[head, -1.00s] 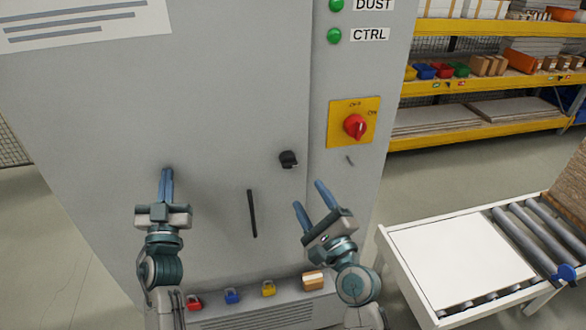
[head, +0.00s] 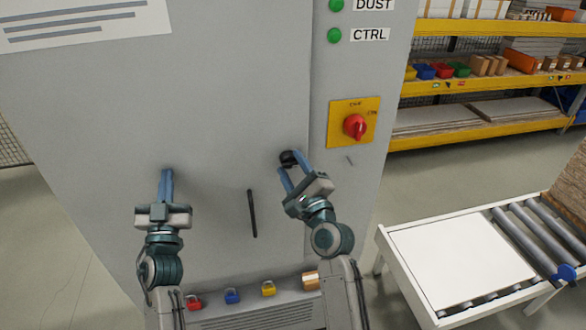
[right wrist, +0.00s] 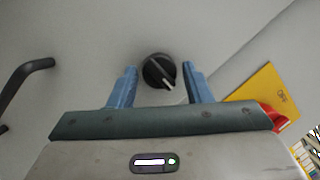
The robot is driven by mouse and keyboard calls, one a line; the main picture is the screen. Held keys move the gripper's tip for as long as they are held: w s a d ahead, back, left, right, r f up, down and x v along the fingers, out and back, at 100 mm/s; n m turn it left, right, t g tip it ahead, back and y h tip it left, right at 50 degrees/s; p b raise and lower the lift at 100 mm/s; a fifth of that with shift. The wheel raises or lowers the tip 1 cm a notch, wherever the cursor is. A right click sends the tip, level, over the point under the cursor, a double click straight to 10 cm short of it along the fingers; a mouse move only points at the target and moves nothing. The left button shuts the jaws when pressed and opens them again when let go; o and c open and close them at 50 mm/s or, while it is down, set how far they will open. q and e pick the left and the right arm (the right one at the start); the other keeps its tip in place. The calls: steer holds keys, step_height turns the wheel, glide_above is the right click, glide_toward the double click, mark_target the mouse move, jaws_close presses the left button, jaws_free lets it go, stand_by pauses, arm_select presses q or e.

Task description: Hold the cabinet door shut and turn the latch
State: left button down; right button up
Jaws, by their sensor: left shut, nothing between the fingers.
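The grey cabinet door (head: 225,120) fills the middle of the head view and looks closed. The black latch knob (head: 288,158) sits at its right edge; in the right wrist view the knob (right wrist: 159,71) shows a pale pointer line toward the lower right. My right gripper (head: 290,164) is open, with its blue fingers on either side of the knob; in the right wrist view there is a gap between each finger and the knob. My left gripper (head: 167,173) is shut and empty, its fingertips at the door's surface on the left; contact is hard to tell.
A black bar handle (head: 252,213) is on the door between my grippers. A red rotary switch (head: 355,126) on a yellow plate is right of the knob. Several padlocks (head: 232,296) sit on a ledge below. A roller table (head: 460,262) stands at right.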

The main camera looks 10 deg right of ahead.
steer(key=c, duration=0.6)
steer(key=shift+c, duration=0.2)
steer(key=shift+r+n, duration=0.1)
steer(key=shift+n, duration=0.2)
steer(key=n+g+y, duration=0.1)
steer(key=n, duration=0.3)
steer(key=shift+d+r, duration=0.1)
steer(key=n+g, duration=0.1)
steer(key=n, duration=0.3)
steer(key=shift+r+n+g, duration=0.2)
steer(key=shift+n+g, duration=0.2)
steer(key=n, duration=0.2)
steer(key=n+g, duration=0.1)
steer(key=n, duration=0.1)
steer(key=shift+r, duration=0.25)
steer(key=shift+r+n+g+h, duration=0.15)
steer(key=shift+n+g+h, duration=0.4)
steer(key=shift+n, duration=0.95)
